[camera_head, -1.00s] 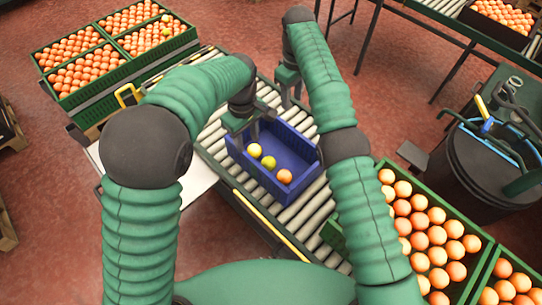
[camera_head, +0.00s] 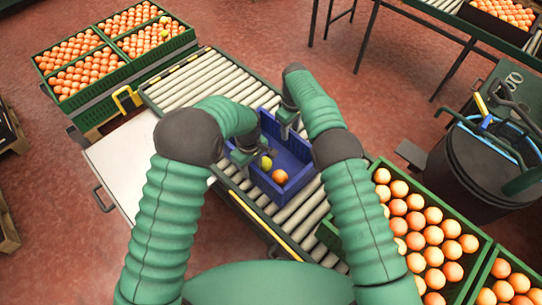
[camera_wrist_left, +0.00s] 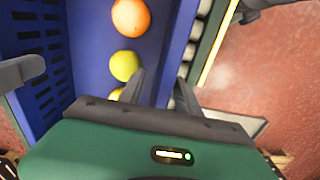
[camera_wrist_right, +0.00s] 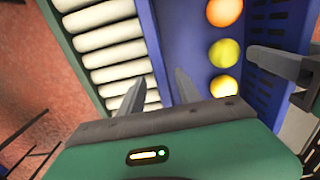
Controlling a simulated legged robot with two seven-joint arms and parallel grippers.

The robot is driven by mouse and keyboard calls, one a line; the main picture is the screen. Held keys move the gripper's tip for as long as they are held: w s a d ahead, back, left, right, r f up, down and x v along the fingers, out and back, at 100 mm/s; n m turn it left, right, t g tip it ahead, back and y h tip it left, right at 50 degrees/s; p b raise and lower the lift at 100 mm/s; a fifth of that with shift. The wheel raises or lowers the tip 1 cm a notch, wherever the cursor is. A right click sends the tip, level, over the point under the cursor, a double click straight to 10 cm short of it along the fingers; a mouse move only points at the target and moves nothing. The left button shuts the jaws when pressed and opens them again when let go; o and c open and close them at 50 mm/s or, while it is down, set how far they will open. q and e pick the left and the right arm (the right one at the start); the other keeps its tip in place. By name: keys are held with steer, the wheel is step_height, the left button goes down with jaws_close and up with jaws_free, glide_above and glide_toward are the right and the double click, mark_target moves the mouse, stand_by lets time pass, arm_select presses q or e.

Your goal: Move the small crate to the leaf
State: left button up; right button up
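The small blue crate (camera_head: 292,165) sits on the roller conveyor, holding a few fruits: an orange one (camera_wrist_left: 131,17), a yellow-green one (camera_wrist_left: 125,65) and a yellow one (camera_wrist_right: 223,86). The leaf is a flat white panel (camera_head: 136,166) at the conveyor's left side. My left gripper (camera_head: 244,157) is at the crate's left wall; its fingers (camera_wrist_left: 152,88) are apart, with the wall between them. My right gripper (camera_head: 287,122) is at the opposite wall; its fingers (camera_wrist_right: 160,88) are apart around that wall, one over the rollers. My left forearm hides part of the conveyor.
Green crates of oranges (camera_head: 120,75) stand at the conveyor's far left end, and another (camera_head: 372,215) at the right. A dark bin (camera_head: 485,165) stands further right. Bare rollers (camera_head: 208,80) lie between the small crate and the far crates.

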arm_select(q)
steer(key=shift+f, duration=0.35)
arm_select(e)
steer(key=shift+f, duration=0.4)
arm_select(q)
steer(key=shift+a, duration=0.25)
arm_select(e)
steer(key=shift+a, duration=0.25)
arm_select(q)
steer(key=shift+a, duration=0.1)
steer(key=shift+c, duration=0.6)
arm_select(e)
steer(key=shift+a, duration=0.1)
steer(key=shift+c, duration=0.6)
arm_select(q)
steer(key=c, duration=0.5)
arm_select(e)
steer(key=c, duration=0.5)
arm_select(q)
steer(key=shift+d, duration=0.25)
jaws_close()
arm_select(e)
steer(key=shift+d, duration=0.25)
jaws_close()
arm_select(q)
steer(key=shift+a, duration=0.15)
arm_select(e)
steer(key=shift+a, duration=0.1)
steer(key=shift+r, duration=0.1)
